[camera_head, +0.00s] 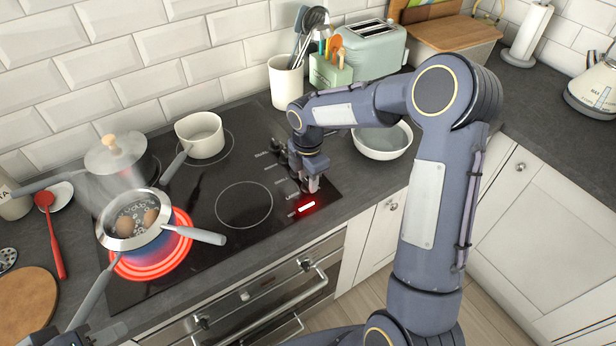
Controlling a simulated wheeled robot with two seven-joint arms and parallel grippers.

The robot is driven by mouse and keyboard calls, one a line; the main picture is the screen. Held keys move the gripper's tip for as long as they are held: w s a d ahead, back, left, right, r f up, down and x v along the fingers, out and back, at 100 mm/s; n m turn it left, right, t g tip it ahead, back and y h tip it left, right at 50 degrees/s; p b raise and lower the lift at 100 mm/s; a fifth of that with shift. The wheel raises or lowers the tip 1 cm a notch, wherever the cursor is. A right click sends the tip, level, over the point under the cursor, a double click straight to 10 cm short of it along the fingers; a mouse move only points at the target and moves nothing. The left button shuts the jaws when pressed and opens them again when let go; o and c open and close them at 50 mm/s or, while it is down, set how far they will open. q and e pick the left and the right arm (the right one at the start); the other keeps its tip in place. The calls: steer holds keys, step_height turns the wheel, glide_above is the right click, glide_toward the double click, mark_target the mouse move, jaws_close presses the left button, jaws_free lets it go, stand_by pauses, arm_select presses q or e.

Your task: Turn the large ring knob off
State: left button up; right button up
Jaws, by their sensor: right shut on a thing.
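The knobs (281,152) stand in a row along the right side of the black glass hob (205,262). My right gripper (311,187) points down at the front end of this row. It is shut on the front knob, which its fingers mostly hide. A red light (307,207) glows on the hob just in front of it. The large ring (183,252) at the front left of the hob glows red under a blue pan (152,252) with eggs in steaming water. Part of my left gripper (72,339) shows at the bottom left edge; its fingers cannot be made out.
A cream saucepan (203,134) stands on the back of the hob, and a lidded pot (118,160) is at the left. A white bowl (382,141) sits behind my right arm. A utensil crock (286,85) and toaster (370,48) stand at the back. The front right ring (244,205) is bare.

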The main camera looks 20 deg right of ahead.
steer(key=o, duration=1)
steer(key=shift+c, duration=0.2)
step_height(320, 180, up, 7)
steer(key=shift+f+b, duration=0.1)
steer(key=shift+b, duration=0.35)
steer(key=shift+r, duration=0.6)
